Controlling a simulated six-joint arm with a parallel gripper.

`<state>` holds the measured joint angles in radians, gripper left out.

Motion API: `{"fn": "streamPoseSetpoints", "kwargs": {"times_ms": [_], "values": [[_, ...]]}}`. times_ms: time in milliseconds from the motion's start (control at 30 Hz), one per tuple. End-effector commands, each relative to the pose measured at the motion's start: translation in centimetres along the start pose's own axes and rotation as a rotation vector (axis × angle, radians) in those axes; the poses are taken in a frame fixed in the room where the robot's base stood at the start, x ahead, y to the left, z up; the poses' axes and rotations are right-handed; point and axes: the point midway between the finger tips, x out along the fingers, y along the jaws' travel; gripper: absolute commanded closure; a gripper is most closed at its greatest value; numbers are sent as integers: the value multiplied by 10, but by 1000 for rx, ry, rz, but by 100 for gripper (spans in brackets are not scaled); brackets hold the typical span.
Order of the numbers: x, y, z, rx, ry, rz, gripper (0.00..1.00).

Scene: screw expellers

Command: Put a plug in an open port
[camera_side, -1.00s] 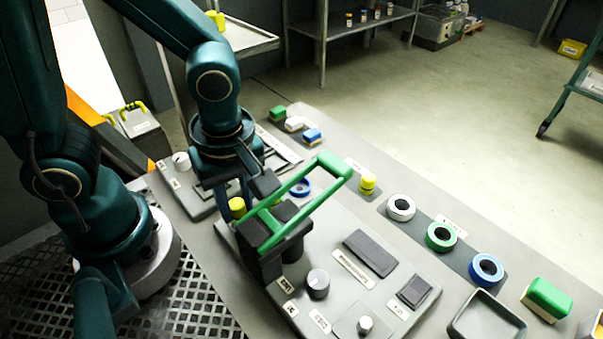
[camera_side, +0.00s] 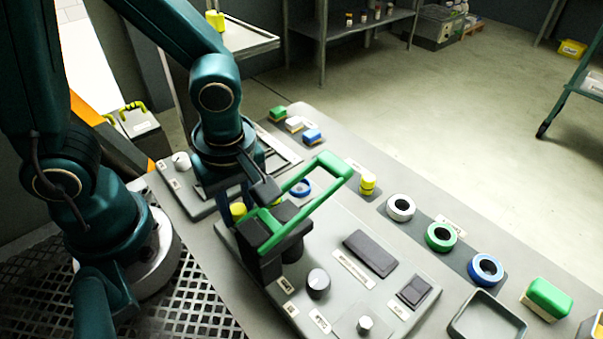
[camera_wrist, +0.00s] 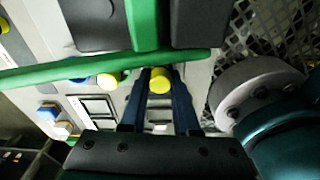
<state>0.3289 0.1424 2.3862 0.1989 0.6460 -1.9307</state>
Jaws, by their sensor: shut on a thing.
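My gripper (camera_wrist: 158,82) is shut on a yellow plug (camera_wrist: 159,79), held between its two blue fingertips in the wrist view. In the side view a yellow top (camera_side: 238,209) shows beside my fingers, partly hidden behind the green handle (camera_side: 328,162). The handle spans a dark block on the grey panel (camera_side: 330,235) and crosses in front of my gripper. A blue ring (camera_side: 306,194) lies behind the handle, partly covered. The port nearest my gripper is hidden, so I cannot tell whether the held plug touches it.
A white ring (camera_side: 391,208), a green ring (camera_side: 430,243) and a blue ring (camera_side: 477,272) sit in a row at the right. A grey tray (camera_side: 485,318) and a green-topped block (camera_side: 549,297) lie beyond. A dark knob (camera_side: 318,284) stands up from the panel.

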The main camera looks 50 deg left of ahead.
Motion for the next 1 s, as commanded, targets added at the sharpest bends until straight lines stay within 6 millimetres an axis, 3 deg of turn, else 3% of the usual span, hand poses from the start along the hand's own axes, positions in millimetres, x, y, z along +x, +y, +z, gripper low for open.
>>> {"fn": "streamPoseSetpoints", "kwargs": {"times_ms": [1000], "values": [[8,-2,0,2,3,-6,100]]}}
